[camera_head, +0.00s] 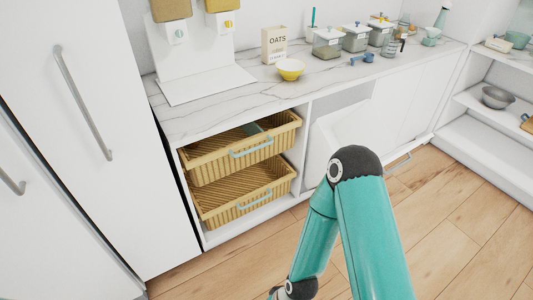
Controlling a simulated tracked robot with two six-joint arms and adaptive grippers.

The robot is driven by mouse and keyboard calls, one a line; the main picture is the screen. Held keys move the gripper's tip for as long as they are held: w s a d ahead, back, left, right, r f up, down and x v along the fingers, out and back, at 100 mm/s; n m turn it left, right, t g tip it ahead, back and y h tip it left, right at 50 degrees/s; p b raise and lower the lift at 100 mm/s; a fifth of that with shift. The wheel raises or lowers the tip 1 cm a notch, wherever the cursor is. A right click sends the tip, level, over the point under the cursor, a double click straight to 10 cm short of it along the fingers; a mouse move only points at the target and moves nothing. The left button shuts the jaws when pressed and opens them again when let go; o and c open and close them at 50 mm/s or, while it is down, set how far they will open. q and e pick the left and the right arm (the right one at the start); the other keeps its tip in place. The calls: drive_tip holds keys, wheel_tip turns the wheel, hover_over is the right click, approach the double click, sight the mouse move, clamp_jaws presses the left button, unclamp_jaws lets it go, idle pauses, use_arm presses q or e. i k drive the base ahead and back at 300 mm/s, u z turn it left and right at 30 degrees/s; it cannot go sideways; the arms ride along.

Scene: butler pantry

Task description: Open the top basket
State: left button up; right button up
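The top basket (211,168) is woven and tan, with a light-blue handle (250,147) on its front. It sits in the upper bay of an open white cabinet under the marble counter. Its open top shows a little below the counter edge, with a grey-green item partly visible inside. Neither gripper is in view. One teal arm of mine bends across the lower middle, and its far end leaves the bottom edge. Nothing of mine touches the basket.
A matching lower basket (215,211) sits just below. A white cabinet door (322,140) to the right appears tilted open. The marble counter (205,118) holds a dispenser, an oats box (274,45), a yellow bowl (290,69) and jars. Wood floor (450,215) is clear in front.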

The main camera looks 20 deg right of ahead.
sight(218, 155)
drive_tip(key=u, duration=0.1)
drive_tip(key=i, duration=0.9)
drive_tip(key=z, duration=0.05)
